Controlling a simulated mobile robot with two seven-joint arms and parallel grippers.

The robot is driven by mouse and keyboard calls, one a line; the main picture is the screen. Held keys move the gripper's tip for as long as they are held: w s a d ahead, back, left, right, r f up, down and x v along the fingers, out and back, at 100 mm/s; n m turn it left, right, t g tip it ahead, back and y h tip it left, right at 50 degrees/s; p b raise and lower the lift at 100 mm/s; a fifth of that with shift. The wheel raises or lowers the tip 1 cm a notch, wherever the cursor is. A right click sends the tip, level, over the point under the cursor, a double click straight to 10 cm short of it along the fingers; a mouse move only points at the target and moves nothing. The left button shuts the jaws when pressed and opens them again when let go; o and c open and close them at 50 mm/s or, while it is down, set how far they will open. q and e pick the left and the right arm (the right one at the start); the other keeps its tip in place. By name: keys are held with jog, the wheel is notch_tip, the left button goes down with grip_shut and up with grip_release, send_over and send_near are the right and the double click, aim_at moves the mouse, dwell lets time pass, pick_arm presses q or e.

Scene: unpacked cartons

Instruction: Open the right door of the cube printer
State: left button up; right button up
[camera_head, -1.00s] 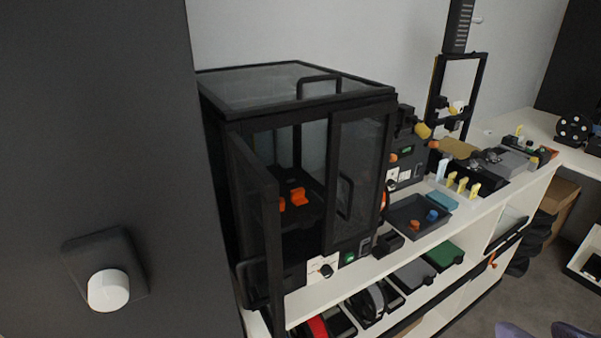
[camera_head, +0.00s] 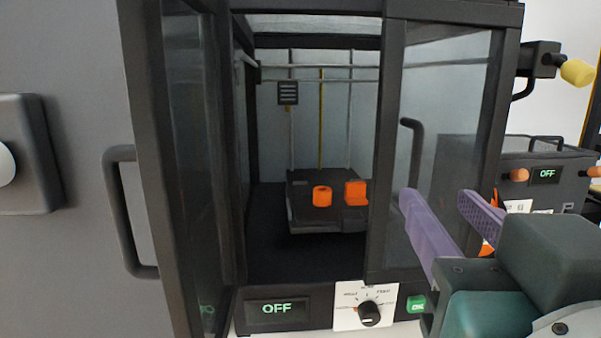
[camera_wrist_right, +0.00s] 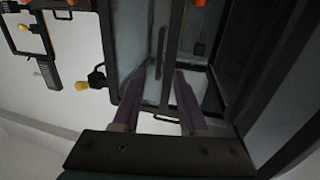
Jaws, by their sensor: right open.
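The cube printer (camera_head: 290,295) is a black box with glass doors. Its left door (camera_head: 190,170) stands swung open towards me. Its right door (camera_head: 450,120) is a dark-framed glass panel that looks closed, with a black bar handle (camera_head: 410,150) near its inner edge. My right gripper (camera_head: 440,197) is open, its purple fingers in front of the right door. One fingertip overlaps the lower end of the handle; contact is unclear. In the right wrist view the handle (camera_wrist_right: 161,52) shows just beyond the open fingers (camera_wrist_right: 164,70). My left gripper is out of view.
Orange parts (camera_head: 322,196) sit on the bed inside the printer. A knob (camera_head: 369,313) and an OFF display (camera_head: 277,308) are on the front below. Another device (camera_head: 548,175) stands close to the right. A dark panel (camera_head: 60,260) fills the left.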

aim_at(416, 173)
jog(key=w, duration=0.2)
jog(key=w+p, duration=0.1)
jog(key=w, duration=0.1)
jog(key=w+d+p, duration=0.1)
jog(key=w, duration=0.2)
jog(key=shift+r, duration=0.1)
jog(key=shift+w+d, duration=0.15)
jog(key=shift+w, duration=0.3)
jog(key=c, duration=0.3)
grip_shut()
dwell(0.5)
